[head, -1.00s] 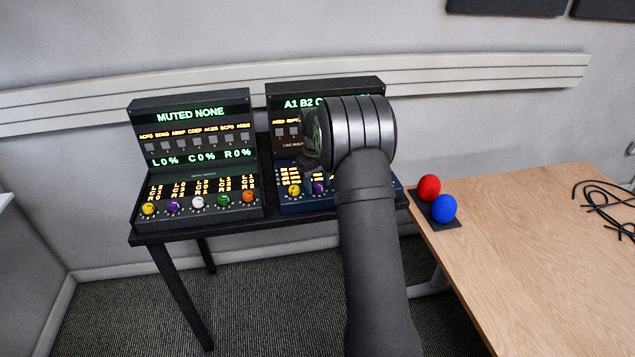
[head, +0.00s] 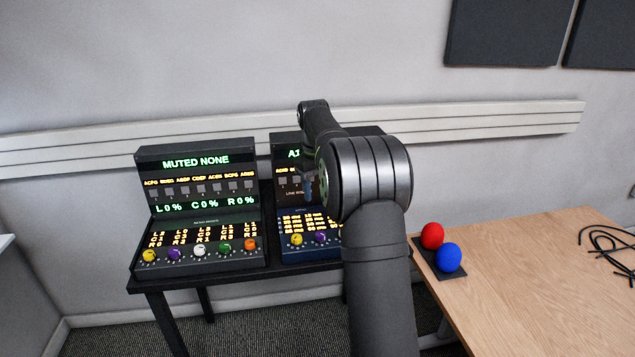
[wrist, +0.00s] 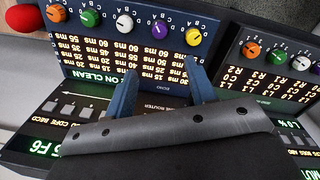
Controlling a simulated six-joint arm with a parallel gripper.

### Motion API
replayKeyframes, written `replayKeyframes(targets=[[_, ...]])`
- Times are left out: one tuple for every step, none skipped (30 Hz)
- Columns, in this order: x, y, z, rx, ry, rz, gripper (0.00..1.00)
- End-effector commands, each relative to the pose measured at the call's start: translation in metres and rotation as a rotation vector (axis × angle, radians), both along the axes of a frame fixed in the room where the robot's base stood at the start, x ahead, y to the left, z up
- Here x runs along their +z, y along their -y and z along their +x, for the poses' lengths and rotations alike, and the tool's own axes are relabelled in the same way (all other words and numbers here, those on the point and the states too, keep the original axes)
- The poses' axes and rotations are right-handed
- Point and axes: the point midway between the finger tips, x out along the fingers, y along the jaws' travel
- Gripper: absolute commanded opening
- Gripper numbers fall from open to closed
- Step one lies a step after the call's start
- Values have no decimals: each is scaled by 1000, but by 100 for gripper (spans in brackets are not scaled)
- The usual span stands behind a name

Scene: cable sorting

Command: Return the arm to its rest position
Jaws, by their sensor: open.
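My gripper (wrist: 163,86) shows in the wrist view with two blue fingers spread apart and nothing between them. It is in front of the right-hand console (wrist: 128,50), whose knobs and lit text appear upside down there. In the head view my arm rises in front of that console (head: 292,222) and covers its right part. My forearm shows above and behind the elbow, and the gripper is mostly hidden behind my arm.
The left console (head: 196,215) reads MUTED NONE and stands on the same black table (head: 230,277). A red ball (head: 432,235) and a blue ball (head: 448,257) sit on a dark pad on the wooden desk (head: 530,270). Black cables (head: 603,243) lie at its right.

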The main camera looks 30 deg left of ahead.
Motion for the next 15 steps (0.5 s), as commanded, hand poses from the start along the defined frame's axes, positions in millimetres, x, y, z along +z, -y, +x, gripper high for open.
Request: replayKeyframes(targets=[[7, -1, 0, 0, 2, 2, 51], [10, -1, 0, 0, 1, 1, 51], [13, -1, -1, 0, 0, 1, 51], [15, -1, -1, 0, 1, 1, 51], [17, -1, -1, 0, 1, 1, 51], [18, 0, -1, 0, 0, 1, 51], [19, 0, -1, 0, 0, 1, 51], [20, 0, -1, 0, 0, 0, 51], [20, 0, -1, 0, 0, 0, 51], [20, 0, -1, 0, 0, 0, 51], [20, 0, -1, 0, 0, 0, 51], [20, 0, -1, 0, 0, 0, 51], [20, 0, -1, 0, 0, 0, 51], [20, 0, -1, 0, 0, 0, 51], [20, 0, -1, 0, 0, 0, 51]])
